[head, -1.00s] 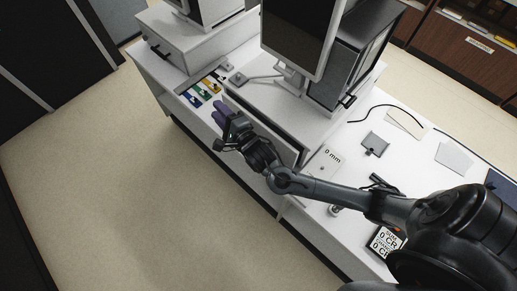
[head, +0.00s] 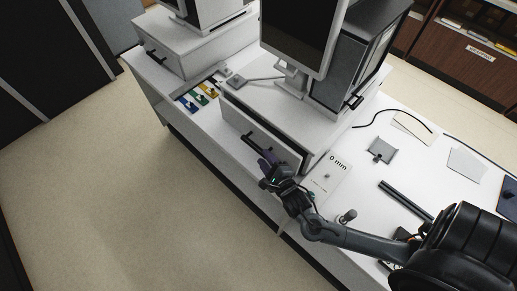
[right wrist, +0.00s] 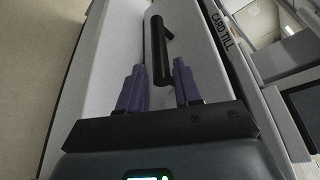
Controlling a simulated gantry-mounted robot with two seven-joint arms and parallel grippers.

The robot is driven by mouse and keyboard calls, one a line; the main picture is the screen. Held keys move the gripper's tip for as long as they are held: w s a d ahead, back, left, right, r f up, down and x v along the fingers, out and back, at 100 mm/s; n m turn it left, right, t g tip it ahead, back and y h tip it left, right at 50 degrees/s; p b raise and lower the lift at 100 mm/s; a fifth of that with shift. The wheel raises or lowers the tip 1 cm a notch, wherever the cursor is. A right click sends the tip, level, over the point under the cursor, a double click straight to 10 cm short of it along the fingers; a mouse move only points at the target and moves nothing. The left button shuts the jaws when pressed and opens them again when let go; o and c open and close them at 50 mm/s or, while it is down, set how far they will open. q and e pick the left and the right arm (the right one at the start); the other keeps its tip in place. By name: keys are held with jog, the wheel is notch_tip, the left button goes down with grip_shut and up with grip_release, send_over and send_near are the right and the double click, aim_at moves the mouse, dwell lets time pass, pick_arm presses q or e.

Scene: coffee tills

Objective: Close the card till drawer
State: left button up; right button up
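The card till (head: 283,100) is a white box with a monitor on top, and its "CARD TILL" label (right wrist: 223,32) shows in the right wrist view. Its white drawer front (head: 240,123) faces the aisle; a dark gap shows between the front and the till body in the right wrist view, so the drawer stands somewhat out. The black bar handle (head: 262,147) is on the front and also shows in the right wrist view (right wrist: 157,50). My right gripper (head: 266,161) has its purple fingers apart and empty, close to the handle, which lies ahead between them. My left gripper is not in view.
A second white till (head: 185,45) with a black handle stands at the back left. Coloured cards (head: 198,97) lie between the tills. A "0 mm" plate (head: 327,175), a grey plate (head: 381,150) and a black bar (head: 406,200) lie on the counter to the right. The floor in front is clear.

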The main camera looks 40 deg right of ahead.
aim_at(259, 150)
jog(key=shift+x, duration=2.9)
jog(key=shift+c, duration=0.3)
grip_shut()
